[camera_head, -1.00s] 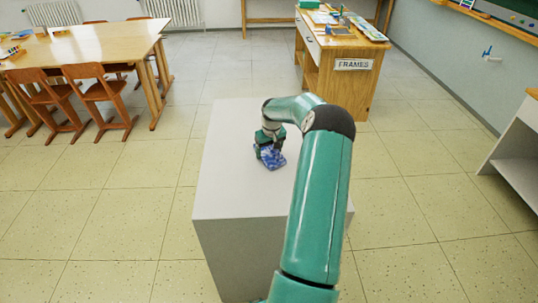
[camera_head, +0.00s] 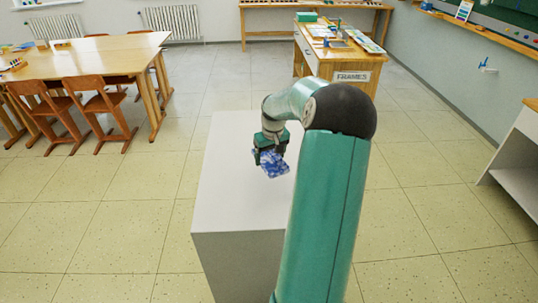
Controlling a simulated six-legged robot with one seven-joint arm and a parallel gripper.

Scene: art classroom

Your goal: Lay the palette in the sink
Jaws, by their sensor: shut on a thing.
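My gripper (camera_head: 268,156) is shut on a small blue-and-white patterned thing (camera_head: 273,164). From this view I cannot tell whether it is the palette. It hangs tilted from my fingers, over the top of a pale grey block-shaped stand (camera_head: 225,190). It looks to be a little above the surface. My green arm hides part of the stand. I see no sink in this view.
A wooden cabinet labelled FRAMES (camera_head: 345,78) stands at the back right with items on top. A wooden table (camera_head: 85,57) with brown chairs (camera_head: 100,105) is at the left. A white shelf unit (camera_head: 520,155) stands at the right edge. Tiled floor around the stand is clear.

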